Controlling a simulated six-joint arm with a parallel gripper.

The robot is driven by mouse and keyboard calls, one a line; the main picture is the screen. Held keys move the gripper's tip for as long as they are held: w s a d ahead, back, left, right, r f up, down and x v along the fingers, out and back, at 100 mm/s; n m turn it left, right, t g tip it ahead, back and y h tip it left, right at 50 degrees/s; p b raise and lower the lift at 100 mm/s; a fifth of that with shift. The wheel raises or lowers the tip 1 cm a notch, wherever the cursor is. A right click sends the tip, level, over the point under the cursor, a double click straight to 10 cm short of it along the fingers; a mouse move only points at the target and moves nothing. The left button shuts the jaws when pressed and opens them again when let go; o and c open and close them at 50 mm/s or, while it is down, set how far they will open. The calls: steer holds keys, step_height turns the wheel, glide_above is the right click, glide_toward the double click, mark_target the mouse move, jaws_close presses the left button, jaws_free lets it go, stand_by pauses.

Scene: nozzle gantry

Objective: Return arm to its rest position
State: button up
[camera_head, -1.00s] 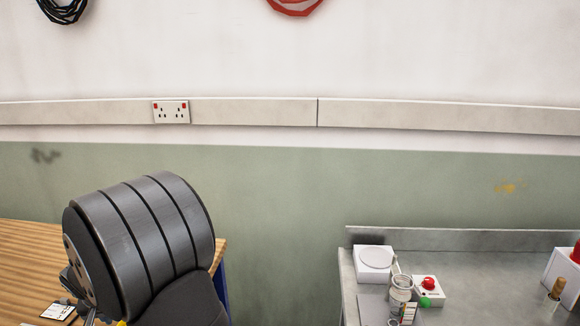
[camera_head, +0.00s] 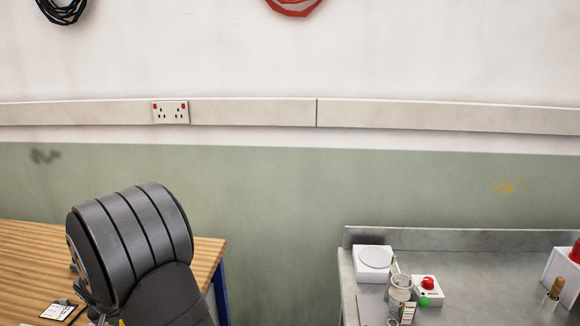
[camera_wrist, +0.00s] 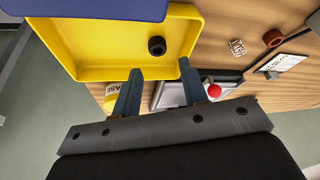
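My gripper (camera_wrist: 160,67) shows in the wrist view with its two fingers apart and nothing between them. The fingertips overlap the near edge of a yellow tray (camera_wrist: 85,45) in the picture; I cannot tell whether they touch it. In the head view my dark arm is at the lower left in front of the wooden bench (camera_head: 30,250), and the gripper itself is hidden or out of frame.
The tray holds a black ring (camera_wrist: 157,46). Near it are a red ball (camera_wrist: 214,90), a brown ring (camera_wrist: 272,38), a yellow container (camera_wrist: 112,103) and a card (camera_wrist: 285,66). A steel bench (camera_head: 470,270) at right holds a white device (camera_head: 374,258) and a jar (camera_head: 399,290).

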steer(key=w+d+r, duration=0.4)
steer(key=d+r, duration=0.4)
steer(key=d, duration=0.3)
steer(key=s+a+f+n+g, duration=0.1)
steer(key=a+n, duration=0.2)
steer(key=a, duration=0.1)
steer(key=s+a+f+n+y, duration=0.1)
steer(key=a+f+n, duration=0.1)
steer(key=a, duration=0.3)
steer(key=s+a+f+n+g+y, duration=0.1)
steer(key=s+a+f+n, duration=0.1)
steer(key=a+n, duration=0.2)
steer(key=shift+a+f+g, duration=0.1)
steer(key=shift+a+g, duration=0.2)
